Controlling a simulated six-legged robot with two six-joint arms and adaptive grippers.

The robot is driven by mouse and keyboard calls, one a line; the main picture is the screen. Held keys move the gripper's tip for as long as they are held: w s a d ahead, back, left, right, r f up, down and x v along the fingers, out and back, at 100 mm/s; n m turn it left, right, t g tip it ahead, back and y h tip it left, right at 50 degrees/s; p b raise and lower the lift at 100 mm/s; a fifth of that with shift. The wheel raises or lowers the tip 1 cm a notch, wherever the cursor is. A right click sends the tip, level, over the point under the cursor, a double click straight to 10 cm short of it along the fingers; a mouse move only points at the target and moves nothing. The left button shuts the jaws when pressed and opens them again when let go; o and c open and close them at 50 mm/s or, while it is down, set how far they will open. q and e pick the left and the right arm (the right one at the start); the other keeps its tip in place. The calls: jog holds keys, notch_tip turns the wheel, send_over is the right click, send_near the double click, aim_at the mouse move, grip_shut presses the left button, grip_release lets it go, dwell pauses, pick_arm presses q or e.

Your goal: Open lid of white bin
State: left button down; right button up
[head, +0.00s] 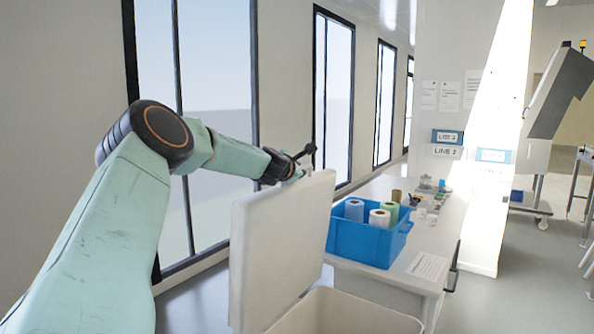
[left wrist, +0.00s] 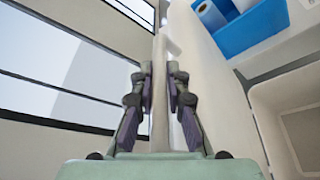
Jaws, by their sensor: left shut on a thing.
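The white bin (head: 345,318) stands at the bottom of the head view, with its open top showing. Its lid (head: 280,245) stands raised, close to upright, on the bin's left side. My left gripper (head: 303,170) is at the lid's top edge. In the left wrist view, the two fingers of my left gripper (left wrist: 160,100) are on either side of the lid's edge (left wrist: 161,75), shut on it. The bin's open mouth (left wrist: 262,100) shows at the right of that view. My right gripper is in neither view.
A white table (head: 425,245) stands behind and right of the bin. On it are a blue crate (head: 350,240) with rolls and several small containers. A wall with tall windows (head: 335,90) runs along the left. Open floor (head: 520,270) lies at the right.

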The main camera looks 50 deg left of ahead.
pick_arm(q)
jog(key=c, duration=1.7)
grip_release()
jog(key=o, duration=0.4)
jog(key=shift+a, duration=0.15)
jog(key=shift+c, duration=0.2)
jog(key=shift+d, duration=0.2)
jog(key=shift+s+d+r, duration=0.15)
jog(key=shift+s, duration=0.4)
jog(key=v, duration=0.6)
jog(key=shift+d, duration=0.2)
jog(key=shift+r, duration=0.1)
